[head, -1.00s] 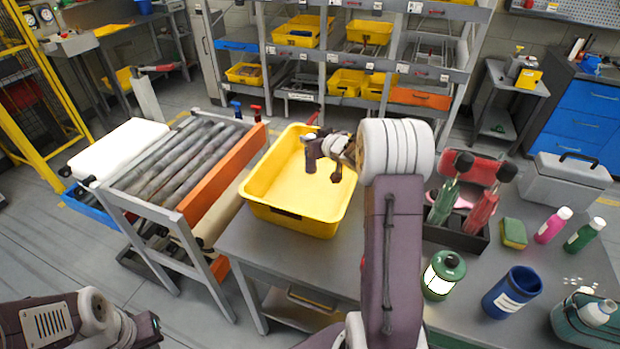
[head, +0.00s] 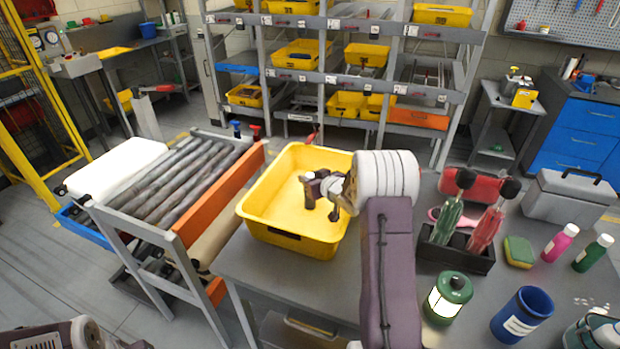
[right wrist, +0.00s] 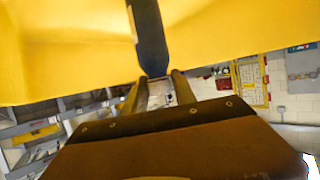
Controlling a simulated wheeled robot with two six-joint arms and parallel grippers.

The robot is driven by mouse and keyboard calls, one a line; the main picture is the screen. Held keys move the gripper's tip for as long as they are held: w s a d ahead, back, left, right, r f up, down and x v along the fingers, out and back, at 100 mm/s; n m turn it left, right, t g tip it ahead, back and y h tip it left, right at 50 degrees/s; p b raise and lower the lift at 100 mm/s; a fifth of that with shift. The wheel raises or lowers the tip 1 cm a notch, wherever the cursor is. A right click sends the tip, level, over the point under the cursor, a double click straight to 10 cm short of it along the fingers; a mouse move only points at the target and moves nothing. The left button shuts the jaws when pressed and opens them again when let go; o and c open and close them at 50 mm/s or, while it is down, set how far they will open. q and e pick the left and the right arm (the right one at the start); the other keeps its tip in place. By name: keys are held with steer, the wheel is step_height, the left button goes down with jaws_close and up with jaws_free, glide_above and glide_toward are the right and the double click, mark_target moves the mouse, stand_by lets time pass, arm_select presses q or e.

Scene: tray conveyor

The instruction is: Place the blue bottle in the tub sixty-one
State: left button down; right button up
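The yellow tub (head: 262,232) stands on the grey table, and its inside shows bare floor around my gripper. I cannot read a number on its dark front label. My right gripper (head: 320,186) is over the tub. A slim dark blue thing (head: 308,192), apparently the blue bottle, is at its fingertips. In the right wrist view the bottle (right wrist: 150,40) stands out from between the fingers (right wrist: 160,88), against the yellow tub wall. I cannot tell whether it touches the tub floor. My left arm shows at the lower left; its fingers are out of frame.
A roller conveyor (head: 190,178) stands left of the tub.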

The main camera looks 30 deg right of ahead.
steer(key=shift+o, duration=0.9)
steer(key=shift+w, duration=0.1)
steer(key=shift+r, duration=0.35)
steer(key=v, duration=1.2)
steer(key=shift+p, duration=0.3)
steer(key=shift+f, duration=0.15)
